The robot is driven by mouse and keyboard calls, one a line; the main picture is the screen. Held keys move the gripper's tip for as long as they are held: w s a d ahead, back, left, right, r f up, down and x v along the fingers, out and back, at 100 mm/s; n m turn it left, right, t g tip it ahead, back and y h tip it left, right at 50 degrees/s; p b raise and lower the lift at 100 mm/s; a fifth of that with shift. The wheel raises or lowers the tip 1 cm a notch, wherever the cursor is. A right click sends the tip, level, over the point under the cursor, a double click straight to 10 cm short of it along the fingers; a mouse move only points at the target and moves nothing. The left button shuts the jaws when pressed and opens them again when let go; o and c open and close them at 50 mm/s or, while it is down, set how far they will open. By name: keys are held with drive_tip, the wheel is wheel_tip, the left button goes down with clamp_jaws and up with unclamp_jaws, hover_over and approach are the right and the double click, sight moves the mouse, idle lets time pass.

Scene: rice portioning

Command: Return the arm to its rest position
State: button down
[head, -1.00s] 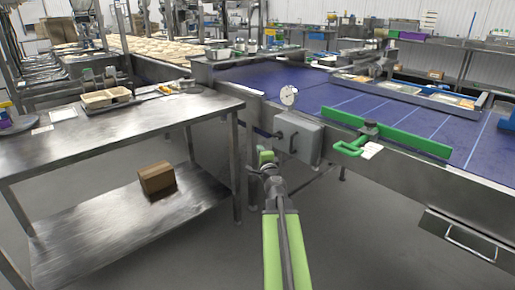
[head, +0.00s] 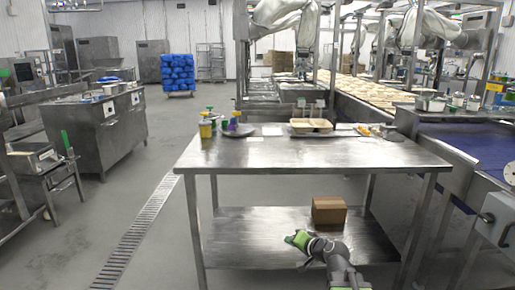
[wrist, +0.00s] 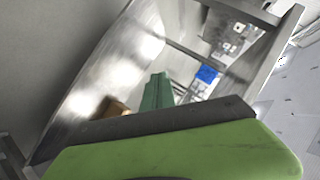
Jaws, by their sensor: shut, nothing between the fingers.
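My gripper (head: 292,238) shows low in the head view, to the right of centre, at the end of my grey and green arm. It is green, shut and empty, in front of the steel table's lower shelf (head: 255,240). In the wrist view a green gripper part fills the bottom, with a dark green piece of the gripper (wrist: 157,92) beyond it.
The steel table (head: 270,155) stands ahead, with a cardboard box (head: 329,211) on its shelf. White trays (head: 311,126) and small bottles (head: 206,127) stand on top. A blue conveyor (head: 465,142) is at right. The floor (head: 110,205) at left is open, with a drain grate (head: 140,228).

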drive_tip(key=s+a+f+n+g+h, duration=0.1)
drive_tip(key=s+a+f+n+g, duration=0.35)
drive_tip(key=s+f, duration=0.35)
drive_tip(key=s+d+f+g+h+p, duration=0.1)
drive_tip(key=s+d+f+g+h, duration=0.3)
drive_tip(key=s+d+g, duration=0.6)
wheel_tip(320, 180, up, 32)
drive_tip(key=s+a+t+p, duration=0.1)
drive_tip(key=t+p, duration=0.2)
drive_tip(key=p, duration=2.8)
drive_tip(key=shift+s+n+h, duration=0.3)
drive_tip(key=shift+n+h, duration=0.05)
drive_tip(key=shift+h, duration=0.05)
drive_tip(key=shift+a+f+t, duration=0.1)
drive_tip(key=shift+f+t, duration=0.05)
drive_tip(key=shift+t, duration=0.1)
